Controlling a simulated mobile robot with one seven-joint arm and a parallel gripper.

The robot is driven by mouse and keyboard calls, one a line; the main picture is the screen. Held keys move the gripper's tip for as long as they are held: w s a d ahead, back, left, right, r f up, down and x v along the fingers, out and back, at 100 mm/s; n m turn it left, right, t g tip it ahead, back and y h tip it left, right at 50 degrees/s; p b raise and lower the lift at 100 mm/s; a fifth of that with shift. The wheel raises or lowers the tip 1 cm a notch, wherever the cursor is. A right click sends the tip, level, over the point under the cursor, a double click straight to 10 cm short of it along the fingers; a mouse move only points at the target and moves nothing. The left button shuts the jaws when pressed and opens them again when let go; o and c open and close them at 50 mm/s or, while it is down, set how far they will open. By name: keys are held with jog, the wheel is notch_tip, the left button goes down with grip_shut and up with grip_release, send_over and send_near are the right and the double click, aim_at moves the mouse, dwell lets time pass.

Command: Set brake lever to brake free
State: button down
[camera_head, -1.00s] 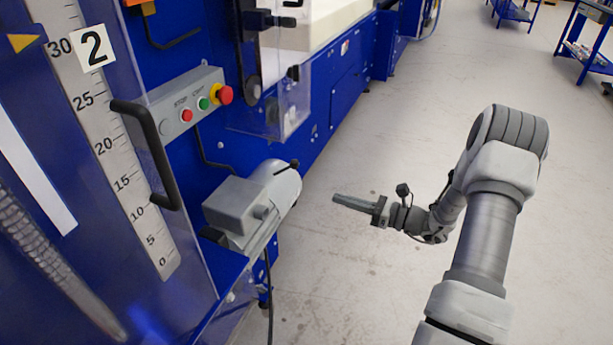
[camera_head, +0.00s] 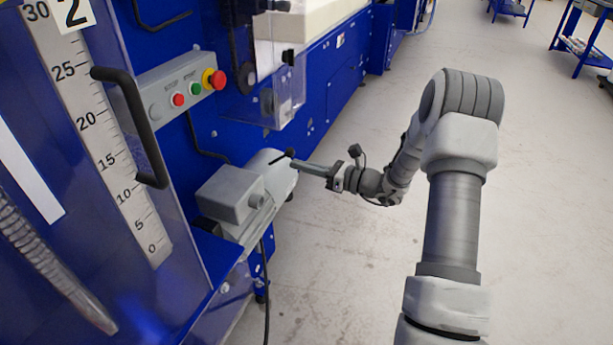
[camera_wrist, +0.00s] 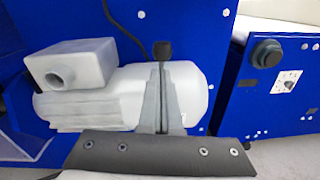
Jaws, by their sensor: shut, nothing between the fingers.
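The brake lever (camera_head: 289,153) is a small black knob on a thin stem at the right end of the grey motor (camera_head: 228,192). In the wrist view the lever's knob (camera_wrist: 162,49) stands upright just above my fingertips, in front of the blue panel. Most of its stem is hidden by the fingers. My gripper (camera_head: 294,164) is shut and empty, pointing left at the motor's end, just below the knob. In the wrist view the gripper's fingers (camera_wrist: 160,72) overlap the motor housing (camera_wrist: 190,92). I cannot tell whether they touch the lever.
A button box (camera_head: 180,97) with a red emergency stop is above the motor on the blue machine. A black handle (camera_head: 140,130) and a ruler scale (camera_head: 95,125) are at the left. A cable (camera_head: 266,290) hangs below the motor. The floor (camera_head: 350,280) to the right is clear.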

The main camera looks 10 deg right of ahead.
aim_at(288, 149)
jog(key=shift+r, duration=0.25)
jog(key=shift+w+a+r+g+h+p, duration=0.1)
jog(key=shift+r+g+h+p, duration=0.2)
jog(key=shift+p, duration=0.55)
jog(key=shift+a+r+p, duration=0.1)
jog(key=shift+r+p, duration=0.15)
jog(key=shift+p, duration=0.4)
jog(key=r+p, duration=0.1)
jog(key=p, duration=0.1)
jog(key=r+g+h+p, duration=0.1)
jog(key=p, duration=0.1)
jog(key=a+h+p, duration=0.1)
jog(key=shift+w+r+g+p, duration=0.4)
jog(key=p, duration=0.1)
jog(key=r+h+p, duration=0.1)
jog(key=p, duration=0.1)
jog(key=shift+w+a+g, duration=0.25)
jog(key=shift+a+g, duration=0.15)
jog(key=shift+w+a+r+g+h+p, duration=0.1)
jog(key=shift+w+a+g+h+p, duration=0.15)
jog(key=shift+h+p, duration=0.3)
jog(key=shift+w+a+r+g+h+p, duration=0.15)
jog(key=shift+g+h+p, duration=0.25)
jog(key=shift+p, duration=0.2)
jog(key=shift+w+a+p, duration=0.2)
jog(key=shift+a+p, duration=0.15)
jog(key=shift+a+r, duration=0.1)
